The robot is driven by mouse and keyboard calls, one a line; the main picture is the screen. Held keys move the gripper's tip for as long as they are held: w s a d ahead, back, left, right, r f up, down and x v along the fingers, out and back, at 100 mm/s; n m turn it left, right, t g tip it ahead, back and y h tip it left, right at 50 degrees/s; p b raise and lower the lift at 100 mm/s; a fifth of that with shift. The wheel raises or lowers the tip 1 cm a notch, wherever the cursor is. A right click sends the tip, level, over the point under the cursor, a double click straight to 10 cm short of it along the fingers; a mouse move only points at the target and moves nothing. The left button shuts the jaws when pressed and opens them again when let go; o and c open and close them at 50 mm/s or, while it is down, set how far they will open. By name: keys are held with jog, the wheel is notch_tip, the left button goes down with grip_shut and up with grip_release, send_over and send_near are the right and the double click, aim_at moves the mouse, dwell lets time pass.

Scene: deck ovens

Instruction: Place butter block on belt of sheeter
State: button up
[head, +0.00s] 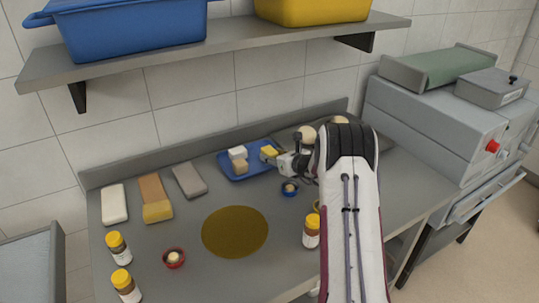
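A small yellow block, which looks like the butter block (268,151), is at the right part of the blue tray (233,177) on the steel table. My gripper (271,157) reaches in from the right, with its fingertips at the yellow block. The fingers are small and partly overlap the block, so I cannot tell whether they are shut on it. A white block (237,153) and a tan block (240,166) are beside it on the tray. The sheeter (425,120) stands at the right, with its green belt (447,66) on top.
My arm covers the table's right part. Pale round balls (307,134) lie behind it. Yellow-capped bottles (117,248), small bowls (174,258) and a brown round mat (235,232) occupy the table. A shelf (215,52) with blue and yellow tubs overhangs the back.

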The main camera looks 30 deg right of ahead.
aim_at(273, 153)
jog(key=c, duration=1)
jog(key=shift+r, duration=0.2)
jog(key=shift+r, duration=4.85)
